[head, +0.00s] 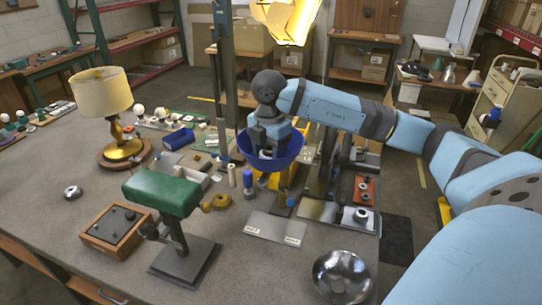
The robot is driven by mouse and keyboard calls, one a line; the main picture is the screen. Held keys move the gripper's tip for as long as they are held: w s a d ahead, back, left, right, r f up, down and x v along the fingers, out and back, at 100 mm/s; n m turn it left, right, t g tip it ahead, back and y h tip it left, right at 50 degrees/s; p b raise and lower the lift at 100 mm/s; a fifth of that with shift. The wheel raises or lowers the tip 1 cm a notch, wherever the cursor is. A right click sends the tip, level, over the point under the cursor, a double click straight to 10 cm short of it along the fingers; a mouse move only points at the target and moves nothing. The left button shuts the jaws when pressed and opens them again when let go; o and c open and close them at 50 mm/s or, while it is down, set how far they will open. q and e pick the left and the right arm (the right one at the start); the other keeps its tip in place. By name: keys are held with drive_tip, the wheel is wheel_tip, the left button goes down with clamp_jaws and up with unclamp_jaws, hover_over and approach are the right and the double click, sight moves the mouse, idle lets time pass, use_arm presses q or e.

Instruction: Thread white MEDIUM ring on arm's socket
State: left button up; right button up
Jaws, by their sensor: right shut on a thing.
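My right gripper (268,140) points down into a blue bowl-shaped shade (270,161) at the centre. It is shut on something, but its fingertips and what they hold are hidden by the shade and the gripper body. No white ring shows clearly between the fingers. The shade sits open side up above a yellow part (287,183), and the socket is hidden inside or beneath it. A pale ring-like part (362,215) lies on the metal plate at right; its size cannot be told. My left gripper is out of view.
A lamp with a cream shade (101,92) stands at the left. A green padded stand (162,193) and a wooden box (116,229) are in front. A shiny dome (341,277) lies near the front edge. A labelled plate (274,229) lies before the shade.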

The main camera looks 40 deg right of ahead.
drive_tip(key=shift+m, duration=0.9)
drive_tip(key=o, duration=0.8)
drive_tip(key=shift+m, duration=0.4)
drive_tip(key=shift+c, duration=0.2)
drive_tip(key=o, duration=0.5)
drive_tip(key=shift+w+f, duration=0.1)
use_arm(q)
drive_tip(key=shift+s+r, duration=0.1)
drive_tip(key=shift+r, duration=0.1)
use_arm(e)
wheel_tip(320, 180, up, 3)
drive_tip(key=shift+r, duration=0.1)
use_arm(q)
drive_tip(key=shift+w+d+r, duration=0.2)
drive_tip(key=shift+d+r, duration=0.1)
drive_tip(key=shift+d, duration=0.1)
use_arm(e)
wheel_tip(320, 180, up, 11)
